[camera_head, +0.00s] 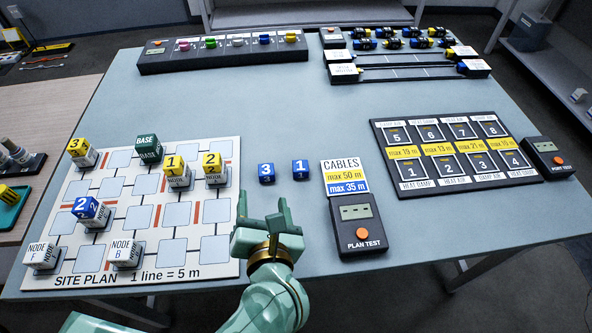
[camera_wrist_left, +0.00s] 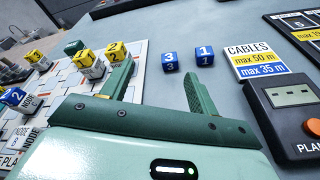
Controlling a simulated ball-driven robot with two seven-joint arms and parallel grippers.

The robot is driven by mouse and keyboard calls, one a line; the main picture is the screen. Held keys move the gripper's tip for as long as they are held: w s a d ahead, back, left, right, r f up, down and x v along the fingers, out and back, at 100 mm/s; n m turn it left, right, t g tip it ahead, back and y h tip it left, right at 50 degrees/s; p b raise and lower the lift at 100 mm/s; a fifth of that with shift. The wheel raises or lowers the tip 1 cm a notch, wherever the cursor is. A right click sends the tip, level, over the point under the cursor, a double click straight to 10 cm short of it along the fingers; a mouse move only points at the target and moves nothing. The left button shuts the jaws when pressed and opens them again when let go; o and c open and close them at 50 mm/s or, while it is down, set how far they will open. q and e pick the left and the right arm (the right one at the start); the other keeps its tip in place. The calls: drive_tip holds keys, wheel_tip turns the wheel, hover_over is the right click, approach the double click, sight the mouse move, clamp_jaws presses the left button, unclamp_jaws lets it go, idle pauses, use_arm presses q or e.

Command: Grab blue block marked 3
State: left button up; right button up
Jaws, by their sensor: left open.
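The blue block marked 3 (camera_head: 266,173) stands on the grey-blue table just right of the site plan board. A blue block marked 1 (camera_head: 300,170) stands to its right, a small gap apart. My left gripper (camera_head: 264,208) is open and empty, a short way in front of the block marked 3, its fingers pointing toward it. In the left wrist view the block marked 3 (camera_wrist_left: 170,61) shows ahead, between the directions of the two fingers (camera_wrist_left: 156,80). My right gripper is not in either view.
The site plan board (camera_head: 205,270) with yellow, blue, green and white node blocks lies left. The cables card (camera_head: 345,178) and plan test box (camera_head: 361,225) stand right. A numbered panel (camera_head: 452,185) is farther right, and racks (camera_head: 222,52) stand at the back. The table's middle is clear.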

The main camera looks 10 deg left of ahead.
sight(266, 174)
use_arm(q)
drive_tip(key=shift+s+d+f+n+g, duration=0.1)
drive_tip(key=shift+d+f+n+g, duration=0.3)
drive_tip(key=shift+d+f+n, duration=0.5)
drive_tip(key=shift+s+a+f+n+h, duration=0.1)
drive_tip(key=shift+f+n+h, duration=0.1)
drive_tip(key=shift+n, duration=0.15)
drive_tip(key=shift+a+f+n+h, duration=0.1)
drive_tip(key=shift+n+h, duration=0.1)
drive_tip(key=shift+n, duration=0.15)
drive_tip(key=shift+a+n+g, duration=0.25)
drive_tip(key=shift+n+g, duration=0.05)
drive_tip(key=shift+n, duration=0.2)
drive_tip(key=shift+a+f, duration=0.1)
drive_tip(key=shift+f, duration=0.05)
drive_tip(key=b+x, duration=0.3)
drive_tip(key=x, duration=0.8)
drive_tip(key=b+x, duration=0.2)
drive_tip(key=x, duration=0.3)
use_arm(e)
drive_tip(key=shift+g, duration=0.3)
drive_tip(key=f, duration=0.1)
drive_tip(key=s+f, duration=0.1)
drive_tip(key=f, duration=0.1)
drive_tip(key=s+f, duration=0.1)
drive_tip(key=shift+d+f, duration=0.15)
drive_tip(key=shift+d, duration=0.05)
use_arm(q)
drive_tip(key=c, duration=1.1)
